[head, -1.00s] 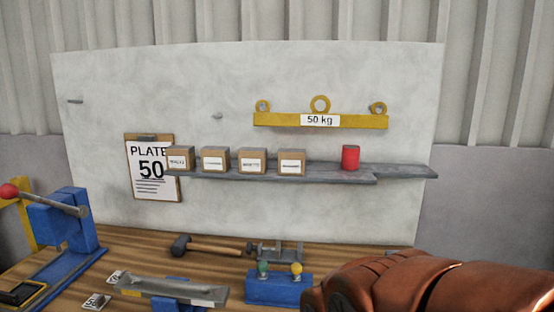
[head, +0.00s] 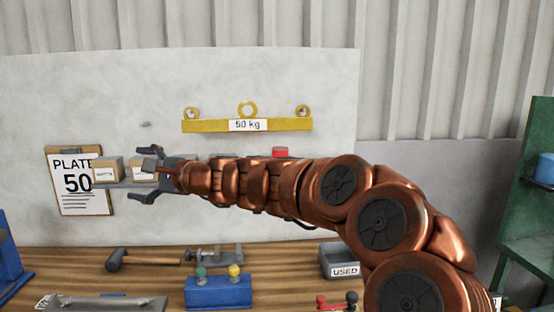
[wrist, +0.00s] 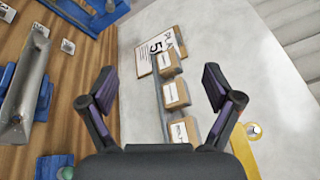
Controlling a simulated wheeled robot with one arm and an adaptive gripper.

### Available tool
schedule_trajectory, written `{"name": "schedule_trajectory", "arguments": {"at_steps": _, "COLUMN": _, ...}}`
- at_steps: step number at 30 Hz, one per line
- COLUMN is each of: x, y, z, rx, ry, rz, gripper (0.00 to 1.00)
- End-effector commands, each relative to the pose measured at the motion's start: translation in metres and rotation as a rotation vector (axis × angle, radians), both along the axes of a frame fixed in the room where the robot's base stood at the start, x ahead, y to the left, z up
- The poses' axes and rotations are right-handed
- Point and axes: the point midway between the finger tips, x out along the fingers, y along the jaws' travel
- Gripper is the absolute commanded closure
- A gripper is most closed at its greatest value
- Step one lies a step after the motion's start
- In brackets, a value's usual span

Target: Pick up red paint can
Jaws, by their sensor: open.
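The red paint can (head: 280,152) stands on the grey wall shelf; in the head view only its top shows above my copper arm, which hides the rest. It does not show in the wrist view. My gripper (head: 147,176) is open and empty, to the left of the can, in front of the small cardboard boxes on the shelf. In the wrist view my gripper (wrist: 158,85) has its fingers spread wide, with the shelf (wrist: 160,112) and the boxes between and beyond them.
Cardboard boxes (head: 107,170) stand on the shelf's left part. A yellow 50 kg lifting beam (head: 210,126) hangs above the can. Below are a hammer (head: 150,260), a blue block with knobs (head: 218,293) and a grey USED bin (head: 340,262). A green rack (head: 525,215) stands at the right.

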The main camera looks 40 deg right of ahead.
Motion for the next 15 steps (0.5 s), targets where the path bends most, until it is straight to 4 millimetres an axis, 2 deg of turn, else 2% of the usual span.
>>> {"name": "schedule_trajectory", "arguments": {"at_steps": 1, "x": 0.018, "y": -0.05, "z": 0.012, "rx": 0.123, "ry": -0.002, "rz": -0.107, "gripper": 0.1}}
{"name": "schedule_trajectory", "arguments": {"at_steps": 4, "x": 0.037, "y": -0.149, "z": 0.023, "rx": 0.362, "ry": -0.004, "rz": -0.308, "gripper": 0.1}}
{"name": "schedule_trajectory", "arguments": {"at_steps": 5, "x": 0.039, "y": -0.18, "z": 0.022, "rx": 0.433, "ry": -0.002, "rz": -0.368, "gripper": 0.1}}
{"name": "schedule_trajectory", "arguments": {"at_steps": 6, "x": 0.04, "y": -0.219, "z": 0.021, "rx": 0.525, "ry": -0.005, "rz": -0.439, "gripper": 0.1}}
{"name": "schedule_trajectory", "arguments": {"at_steps": 9, "x": 0.033, "y": -0.306, "z": 0.004, "rx": 0.731, "ry": -0.001, "rz": -0.602, "gripper": 0.1}}
{"name": "schedule_trajectory", "arguments": {"at_steps": 12, "x": 0.018, "y": -0.374, "z": -0.015, "rx": 0.9, "ry": -0.004, "rz": -0.728, "gripper": 0.1}}
{"name": "schedule_trajectory", "arguments": {"at_steps": 15, "x": 0.004, "y": -0.417, "z": -0.033, "rx": 1.02, "ry": -0.006, "rz": -0.808, "gripper": 0.1}}
